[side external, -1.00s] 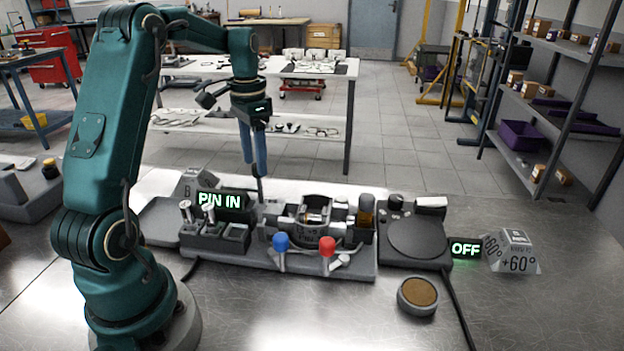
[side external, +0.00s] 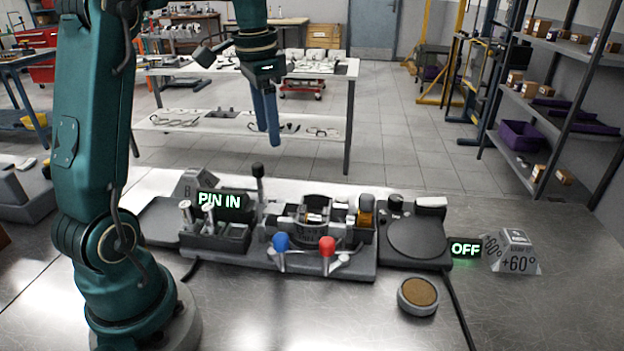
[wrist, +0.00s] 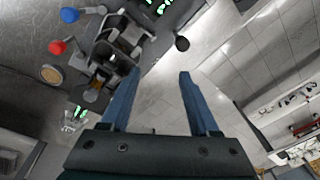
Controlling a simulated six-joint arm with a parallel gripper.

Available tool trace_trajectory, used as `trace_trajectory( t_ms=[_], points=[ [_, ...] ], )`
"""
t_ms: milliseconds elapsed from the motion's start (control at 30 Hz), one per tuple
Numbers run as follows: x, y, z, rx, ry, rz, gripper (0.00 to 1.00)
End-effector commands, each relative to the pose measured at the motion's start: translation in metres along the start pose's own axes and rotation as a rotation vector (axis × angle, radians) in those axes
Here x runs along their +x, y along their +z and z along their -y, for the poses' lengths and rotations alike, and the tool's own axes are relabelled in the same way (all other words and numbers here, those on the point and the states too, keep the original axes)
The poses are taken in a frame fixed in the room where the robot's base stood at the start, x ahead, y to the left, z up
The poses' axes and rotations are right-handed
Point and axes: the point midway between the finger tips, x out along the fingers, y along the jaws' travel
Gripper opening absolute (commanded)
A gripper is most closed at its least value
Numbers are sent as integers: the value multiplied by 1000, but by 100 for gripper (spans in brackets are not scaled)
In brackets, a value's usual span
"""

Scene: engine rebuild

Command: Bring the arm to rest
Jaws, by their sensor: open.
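My gripper (side external: 270,143) hangs in the air above and behind the engine fixture (side external: 325,266), pointing down. Its two blue fingers are apart with nothing between them, as the wrist view (wrist: 155,75) also shows. The fixture carries a blue-knobbed lever (side external: 281,242), a red-knobbed lever (side external: 327,246) and a grey cradle in the middle. A dark-knobbed upright lever (side external: 258,170) stands at its back, below and apart from my gripper. A display (side external: 219,201) reads "PIN IN".
A dark round plate (side external: 417,238) stands to the right, beside a display (side external: 465,249) reading "OFF" and a grey "+60°" block (side external: 514,255). A round brown-topped pad (side external: 418,296) lies in front. The air around my gripper is clear.

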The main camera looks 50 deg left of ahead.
Motion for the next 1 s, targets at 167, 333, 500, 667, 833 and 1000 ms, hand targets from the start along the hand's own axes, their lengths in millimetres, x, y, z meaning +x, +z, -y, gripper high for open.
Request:
trace_trajectory(
  t_ms=[167,333,500,667,833,1000],
  points=[
    [-32,10,-62,87,-43,-106,62],
    [-42,33,-111,110,-56,-208,62],
    [-34,66,-150,89,-41,-308,62],
    [-13,93,-173,21,-6,-377,62],
    [10,106,-179,-95,22,-378,62],
    [11,102,-178,-161,33,-395,62]
  ],
)
